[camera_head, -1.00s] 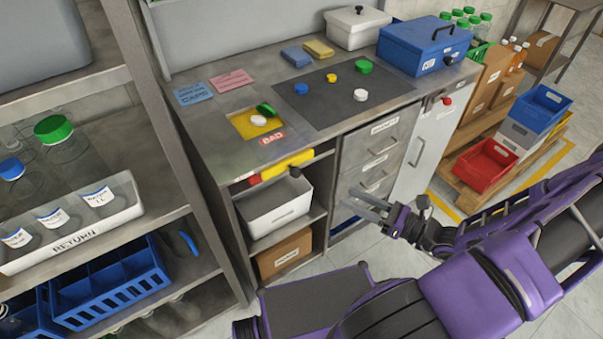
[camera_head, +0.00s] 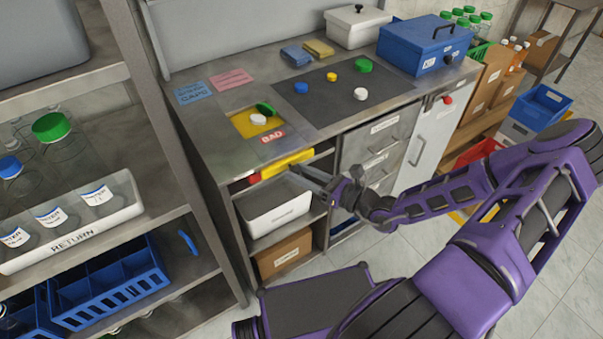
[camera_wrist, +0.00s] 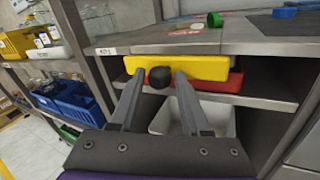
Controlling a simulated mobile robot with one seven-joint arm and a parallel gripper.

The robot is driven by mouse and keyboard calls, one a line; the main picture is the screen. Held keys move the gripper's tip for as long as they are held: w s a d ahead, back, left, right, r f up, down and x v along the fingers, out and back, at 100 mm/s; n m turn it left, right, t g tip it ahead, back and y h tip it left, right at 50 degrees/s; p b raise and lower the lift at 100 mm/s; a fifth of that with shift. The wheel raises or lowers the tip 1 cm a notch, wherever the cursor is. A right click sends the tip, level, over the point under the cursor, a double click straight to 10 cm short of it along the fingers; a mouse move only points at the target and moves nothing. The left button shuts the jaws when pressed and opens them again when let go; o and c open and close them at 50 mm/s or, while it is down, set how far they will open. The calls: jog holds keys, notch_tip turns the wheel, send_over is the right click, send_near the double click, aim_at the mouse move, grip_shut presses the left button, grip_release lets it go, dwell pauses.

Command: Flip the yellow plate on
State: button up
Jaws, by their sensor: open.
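The yellow plate (camera_head: 287,164) is a bar-like yellow piece under the front edge of the bench top. It also shows in the wrist view (camera_wrist: 205,67), above a red part (camera_wrist: 236,84). A black knob (camera_wrist: 160,77) stands at its front. My gripper (camera_head: 301,174) is open in front of the plate's right part. In the wrist view its two fingers (camera_wrist: 157,80) point at the plate, one on each side of the knob as seen. I cannot tell whether they touch it. In the head view the fingers hide the knob.
The bench top (camera_head: 221,138) holds a yellow square (camera_head: 242,121) with caps, a "BAD" label (camera_head: 271,136) and a dark mat (camera_head: 326,110) with several caps. A white bin (camera_head: 276,206) and a cardboard box (camera_head: 285,252) sit below the plate. A shelf unit (camera_head: 171,210) stands left.

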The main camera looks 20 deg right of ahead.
grip_shut()
dwell(1.4)
